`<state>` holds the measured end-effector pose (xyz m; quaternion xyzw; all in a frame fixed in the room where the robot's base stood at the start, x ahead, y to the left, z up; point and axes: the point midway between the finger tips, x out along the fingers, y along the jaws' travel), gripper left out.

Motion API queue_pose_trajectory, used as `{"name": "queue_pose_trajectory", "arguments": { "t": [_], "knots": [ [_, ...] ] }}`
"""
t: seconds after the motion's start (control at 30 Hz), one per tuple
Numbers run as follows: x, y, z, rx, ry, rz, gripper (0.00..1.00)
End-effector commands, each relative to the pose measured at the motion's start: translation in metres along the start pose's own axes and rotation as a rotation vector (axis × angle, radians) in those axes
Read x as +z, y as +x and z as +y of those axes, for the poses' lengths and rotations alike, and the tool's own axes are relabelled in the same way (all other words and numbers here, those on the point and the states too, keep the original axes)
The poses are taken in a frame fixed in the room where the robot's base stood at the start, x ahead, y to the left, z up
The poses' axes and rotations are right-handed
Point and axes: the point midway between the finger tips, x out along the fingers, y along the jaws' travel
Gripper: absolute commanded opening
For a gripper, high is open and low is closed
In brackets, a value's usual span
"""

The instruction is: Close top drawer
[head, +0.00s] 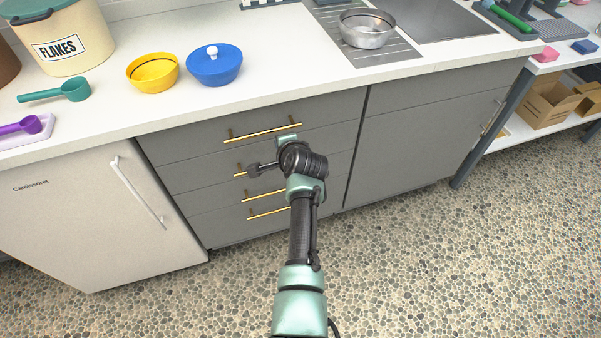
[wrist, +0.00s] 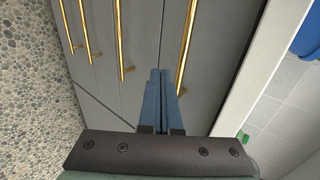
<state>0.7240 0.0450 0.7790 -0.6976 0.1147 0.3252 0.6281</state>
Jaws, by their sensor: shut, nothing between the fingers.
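The top drawer (head: 200,138) is the uppermost of a stack of grey drawers under the white counter. Its front looks nearly flush with the cabinet; I cannot tell whether a small gap is left. Its gold bar handle (head: 263,132) runs along the front and shows as the rightmost bar (wrist: 187,45) in the wrist view. My gripper (wrist: 160,72) is shut and empty, its blue fingertips pointing at the grey drawer front between the top handle and the second handle (wrist: 118,40). Whether the tips touch the front is unclear. In the head view my arm hides the fingers.
Lower drawers with gold handles (head: 268,212) sit below. A white fridge (head: 80,210) stands left, a grey cabinet door (head: 420,140) right. A yellow bowl (head: 153,84) and a blue lidded bowl (head: 214,75) are on the counter. The pebbled floor in front is clear.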

Motion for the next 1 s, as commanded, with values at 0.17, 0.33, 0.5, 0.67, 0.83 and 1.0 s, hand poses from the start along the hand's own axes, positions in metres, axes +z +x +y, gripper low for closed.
{"name": "queue_pose_trajectory", "arguments": {
  "t": [0.17,0.33,0.5,0.67,0.83,1.0],
  "knots": [
    [-0.001,-0.024,0.002,0.002,0.001,0.001,0.0],
    [-0.002,-0.049,0.003,0.004,0.0,0.001,0.0],
    [-0.002,-0.073,0.004,0.006,0.002,0.001,0.0],
    [-0.002,-0.091,0.005,0.007,0.002,0.0,0.0],
    [-0.002,-0.1,0.006,0.008,0.002,-0.001,0.0],
    [-0.002,-0.102,0.004,0.005,0.0,0.0,0.0]
  ]
}}
